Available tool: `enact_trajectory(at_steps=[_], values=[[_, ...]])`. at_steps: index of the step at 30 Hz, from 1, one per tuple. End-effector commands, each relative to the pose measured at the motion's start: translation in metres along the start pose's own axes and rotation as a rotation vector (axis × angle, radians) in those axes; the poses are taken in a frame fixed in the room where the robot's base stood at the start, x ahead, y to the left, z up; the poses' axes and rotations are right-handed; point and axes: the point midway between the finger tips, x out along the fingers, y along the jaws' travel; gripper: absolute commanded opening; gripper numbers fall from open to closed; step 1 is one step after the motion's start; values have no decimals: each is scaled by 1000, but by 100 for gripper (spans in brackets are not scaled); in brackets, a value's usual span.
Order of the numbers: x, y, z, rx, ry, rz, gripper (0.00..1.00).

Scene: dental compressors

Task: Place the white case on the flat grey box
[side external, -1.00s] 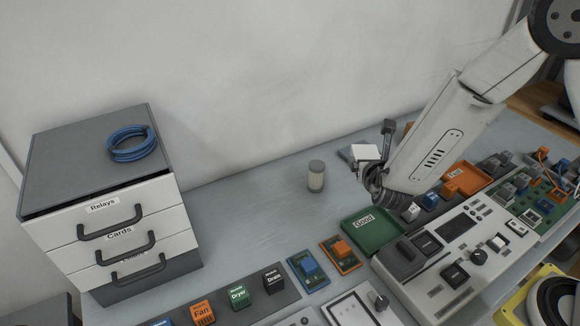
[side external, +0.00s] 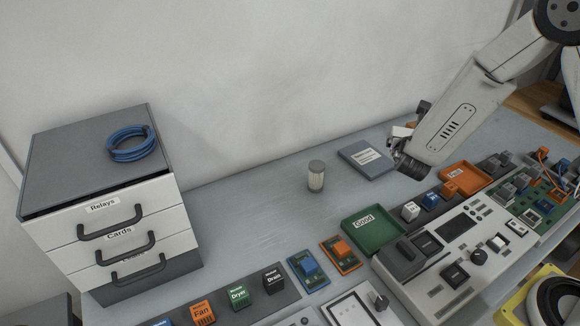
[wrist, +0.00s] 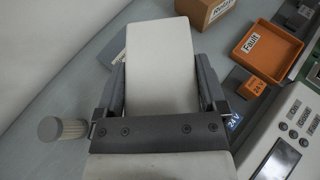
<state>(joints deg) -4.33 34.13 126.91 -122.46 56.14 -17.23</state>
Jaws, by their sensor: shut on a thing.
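My gripper (side external: 408,138) is shut on the white case (side external: 401,131) and holds it above the bench. In the wrist view the case (wrist: 161,65) fills the space between the two fingers of my gripper (wrist: 163,80). The flat grey box (side external: 367,158), blue-grey with a white label, lies on the bench to the left of my gripper in the side view. In the wrist view the box (wrist: 112,52) shows partly behind the left finger and the case, which hide the rest. The case is apart from the box in the side view, and the box's visible top is bare.
A ribbed filter cylinder (side external: 316,176) stands left of the grey box. A green Good tray (side external: 372,232) and an orange Fault tray (side external: 464,180) lie nearer the front. A brown box (wrist: 203,10) stands beyond the case. Bench left of the cylinder is clear.

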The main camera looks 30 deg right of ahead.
Motion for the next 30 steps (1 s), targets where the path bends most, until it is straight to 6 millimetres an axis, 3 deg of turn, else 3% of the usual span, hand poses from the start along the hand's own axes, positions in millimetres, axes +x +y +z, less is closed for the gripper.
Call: enact_trajectory(at_steps=[19,30], values=[[77,48,-9,0,0,-1,29],[115,67,-36,-1,1,0,29]])
